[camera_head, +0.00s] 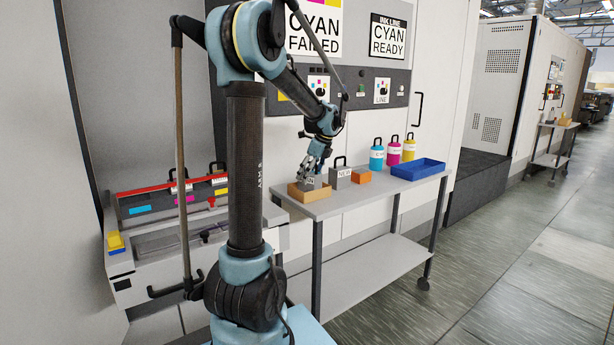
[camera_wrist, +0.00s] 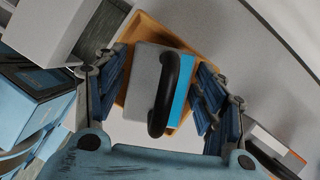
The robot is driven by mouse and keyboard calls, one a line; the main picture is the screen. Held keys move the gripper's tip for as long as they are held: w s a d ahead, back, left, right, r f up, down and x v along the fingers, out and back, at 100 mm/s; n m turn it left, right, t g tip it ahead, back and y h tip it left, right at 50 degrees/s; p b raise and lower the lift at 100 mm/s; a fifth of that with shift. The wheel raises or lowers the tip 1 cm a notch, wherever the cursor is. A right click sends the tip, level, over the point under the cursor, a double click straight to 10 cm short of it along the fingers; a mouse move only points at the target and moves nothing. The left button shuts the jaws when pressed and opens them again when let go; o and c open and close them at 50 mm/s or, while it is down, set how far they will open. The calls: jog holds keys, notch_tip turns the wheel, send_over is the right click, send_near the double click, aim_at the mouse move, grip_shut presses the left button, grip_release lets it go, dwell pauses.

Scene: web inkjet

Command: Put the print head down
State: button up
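The print head is a grey block with a black handle and a cyan stripe. In the wrist view the print head (camera_wrist: 146,72) sits inside the orange-brown tray (camera_wrist: 205,35). In the head view the print head (camera_head: 311,183) shows partly in the tray (camera_head: 296,195) at the table's near left end, below my gripper (camera_head: 312,172). In the wrist view my gripper (camera_wrist: 160,88) has its fingers spread on either side of the print head. Strips of tray show between fingers and block, so the gripper looks open. The print head's underside is hidden.
A grey block marked NEW (camera_head: 343,178) and a small orange box (camera_head: 361,176) stand beside the tray. Cyan, magenta and yellow bottles (camera_head: 393,152) and a blue bin (camera_head: 418,169) are farther right on the table (camera_head: 385,188). The printer bay (camera_head: 165,206) holds coloured heads at left.

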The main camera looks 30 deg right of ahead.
dwell(0.3)
jog(key=v, duration=1.2)
jog(key=s+a+f+n+g, duration=0.1)
jog(key=a+f+n, duration=0.1)
jog(key=a+n, duration=0.5)
jog(key=s+a+f+n, duration=0.1)
jog(key=a+f+n, duration=0.15)
jog(key=a, duration=0.95)
jog(key=s+a+f+n+g, duration=0.1)
jog(key=s+a+f+n, duration=0.1)
jog(key=a+n, duration=0.5)
jog(key=s+a+f+n+h, duration=0.2)
jog(key=s+a+f+n, duration=1.2)
jog(key=s+a+f, duration=0.1)
notch_tip(320, 180, down, 3)
jog(key=shift+a+r, duration=0.15)
jog(key=shift+a, duration=0.75)
